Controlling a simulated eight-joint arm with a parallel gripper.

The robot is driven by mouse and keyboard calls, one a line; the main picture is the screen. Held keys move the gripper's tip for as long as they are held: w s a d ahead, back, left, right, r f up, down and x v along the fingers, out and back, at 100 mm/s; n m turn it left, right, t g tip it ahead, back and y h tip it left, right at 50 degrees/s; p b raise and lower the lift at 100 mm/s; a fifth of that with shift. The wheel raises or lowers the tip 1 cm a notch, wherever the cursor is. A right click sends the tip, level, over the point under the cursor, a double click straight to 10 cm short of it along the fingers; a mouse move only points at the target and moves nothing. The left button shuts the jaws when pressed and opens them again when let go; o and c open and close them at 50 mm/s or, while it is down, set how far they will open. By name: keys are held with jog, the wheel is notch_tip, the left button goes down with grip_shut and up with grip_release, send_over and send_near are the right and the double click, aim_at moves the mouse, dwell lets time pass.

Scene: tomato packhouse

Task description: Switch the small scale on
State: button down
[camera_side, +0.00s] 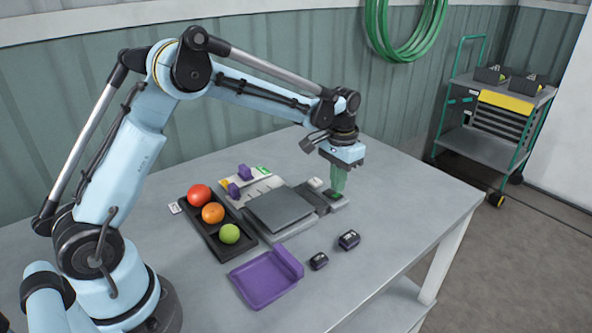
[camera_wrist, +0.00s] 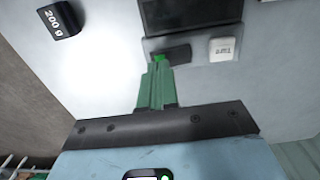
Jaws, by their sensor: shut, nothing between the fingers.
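The small scale has a grey square pan (camera_side: 279,209) on the table. Its dark display (camera_wrist: 190,12) shows no readable digits. In the wrist view, a dark rocker switch (camera_wrist: 178,54) with a green patch at its left end sits beside a white button (camera_wrist: 222,49) marked like "Tare". My gripper (camera_wrist: 156,66) has its green fingers together and empty, with the tips at the switch's green end. I cannot tell whether they touch it. In the side view, my gripper (camera_side: 336,194) points down at the scale's far right end and partly hides the switch.
A black tray (camera_side: 213,246) holds a red, an orange and a green tomato. A purple tray (camera_side: 265,280) lies in front. Two dark weights (camera_side: 318,261) (camera_side: 349,240) stand right of it; one marked 200 g (camera_wrist: 60,20) shows in the wrist view. The table's right side is clear.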

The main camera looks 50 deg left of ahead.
aim_at(336, 196)
jog(key=shift+f, duration=0.95)
dwell(0.6)
jog(key=shift+r, duration=3.55)
jog(key=s+d+r+t, duration=0.2)
jog(key=s+r+t, duration=0.1)
jog(key=s+r, duration=0.5)
jog(key=s+f+t, duration=0.4)
jog(key=s, duration=0.8)
jog(key=shift+d, duration=0.3)
